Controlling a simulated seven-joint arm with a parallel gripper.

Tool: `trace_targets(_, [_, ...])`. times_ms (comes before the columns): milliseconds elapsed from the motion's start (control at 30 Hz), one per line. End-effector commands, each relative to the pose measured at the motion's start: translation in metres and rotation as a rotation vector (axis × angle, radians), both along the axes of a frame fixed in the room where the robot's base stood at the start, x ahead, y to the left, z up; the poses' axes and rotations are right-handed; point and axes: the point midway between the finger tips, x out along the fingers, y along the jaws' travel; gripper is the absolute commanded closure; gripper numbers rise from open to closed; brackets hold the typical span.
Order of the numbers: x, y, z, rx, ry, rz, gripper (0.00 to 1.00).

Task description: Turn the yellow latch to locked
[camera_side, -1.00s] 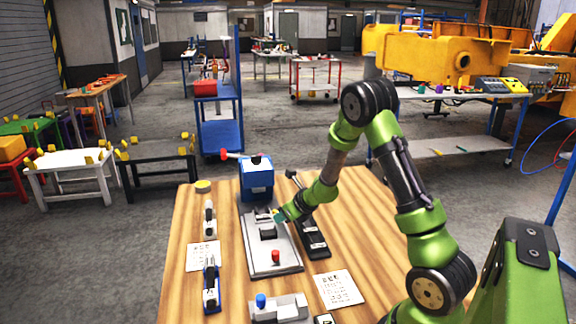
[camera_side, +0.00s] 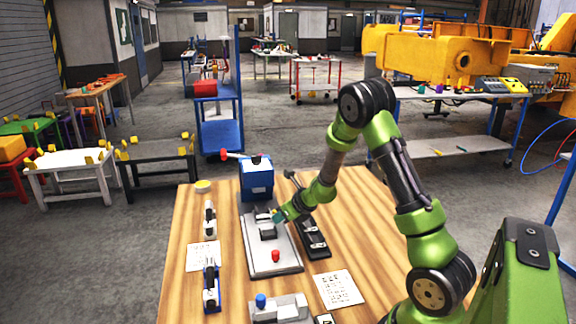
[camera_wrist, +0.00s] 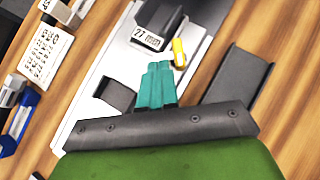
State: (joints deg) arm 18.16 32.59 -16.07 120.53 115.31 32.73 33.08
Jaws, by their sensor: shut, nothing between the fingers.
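The yellow latch (camera_wrist: 180,53) is a small lever at the right side of a block labelled 27 mm (camera_wrist: 148,37) in the wrist view. It stands close to the tips of my gripper (camera_wrist: 157,72), slightly up and right of them; I cannot tell whether they touch. My teal fingers are together, with nothing between them. In the side view my gripper (camera_side: 279,215) is low over the grey plate (camera_side: 285,262), and I cannot make out the latch there.
A dark block (camera_side: 268,231) and a red knob (camera_side: 276,256) are on the plate. A blue box with a red handle (camera_side: 257,178) stands at its far end. A black rail (camera_side: 317,250) lies to the right. Bare wood shows at the table's right.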

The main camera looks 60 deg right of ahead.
Motion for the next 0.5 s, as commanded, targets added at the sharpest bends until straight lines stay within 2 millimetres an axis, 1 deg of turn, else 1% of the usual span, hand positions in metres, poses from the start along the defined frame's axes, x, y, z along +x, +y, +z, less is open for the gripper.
trace_targets(500, [0.0038, 0.0036, 0.0000, 0.000, 0.000, 0.001, 1.00])
